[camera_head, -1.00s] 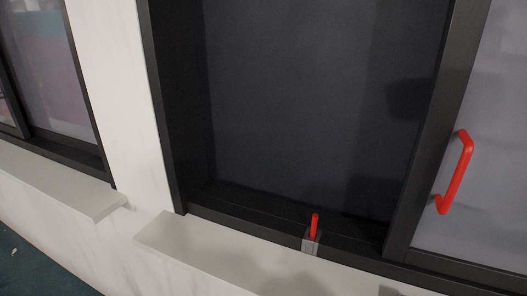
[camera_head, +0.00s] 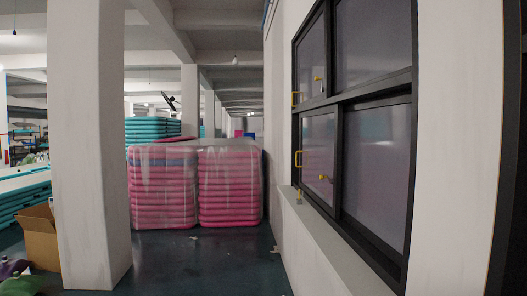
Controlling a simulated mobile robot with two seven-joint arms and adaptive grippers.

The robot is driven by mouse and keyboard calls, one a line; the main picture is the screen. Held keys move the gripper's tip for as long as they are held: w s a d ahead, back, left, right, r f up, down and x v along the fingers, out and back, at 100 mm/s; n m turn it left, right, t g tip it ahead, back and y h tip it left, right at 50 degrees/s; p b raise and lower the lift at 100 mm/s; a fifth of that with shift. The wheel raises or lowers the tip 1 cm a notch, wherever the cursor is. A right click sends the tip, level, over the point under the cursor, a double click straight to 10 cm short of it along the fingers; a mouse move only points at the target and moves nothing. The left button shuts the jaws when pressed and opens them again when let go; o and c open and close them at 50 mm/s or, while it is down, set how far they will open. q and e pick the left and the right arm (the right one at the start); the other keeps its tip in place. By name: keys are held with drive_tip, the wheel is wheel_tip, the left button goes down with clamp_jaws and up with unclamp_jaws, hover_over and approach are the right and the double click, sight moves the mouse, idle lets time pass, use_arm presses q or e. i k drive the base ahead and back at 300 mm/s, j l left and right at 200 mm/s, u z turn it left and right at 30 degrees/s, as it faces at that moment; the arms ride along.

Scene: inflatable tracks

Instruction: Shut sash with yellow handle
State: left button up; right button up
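A black-framed window (camera_head: 341,99) with yellow fittings is set in the white wall at the right and is seen at a steep angle. A yellow handle (camera_head: 299,159) is at the left edge of its lower part, by the lower left sash (camera_head: 318,145). A smaller yellow fitting (camera_head: 322,177) shows on that sash, and another yellow piece (camera_head: 299,197) is at the sill. The upper part also has a yellow handle (camera_head: 295,99) and a small yellow fitting (camera_head: 318,79). I cannot tell how far any sash is open. Neither gripper is in view.
A pale sill (camera_head: 318,238) juts out below the window. Stacked pink inflatables (camera_head: 195,187) in clear wrap stand ahead. A white pillar (camera_head: 88,140) and a cardboard box (camera_head: 40,238) are at the left. The dark floor (camera_head: 200,262) between pillar and wall is mostly clear.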

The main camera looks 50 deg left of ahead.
sight(321, 130)
drive_tip(key=u, duration=1.25)
drive_tip(key=z, duration=0.35)
drive_tip(key=i+j+z, duration=0.6)
drive_tip(key=j+z, duration=0.15)
drive_tip(key=j, duration=0.2)
drive_tip(key=i+j+z, duration=0.25)
drive_tip(key=j, duration=0.15)
drive_tip(key=j+z, duration=0.25)
drive_tip(key=j, duration=0.15)
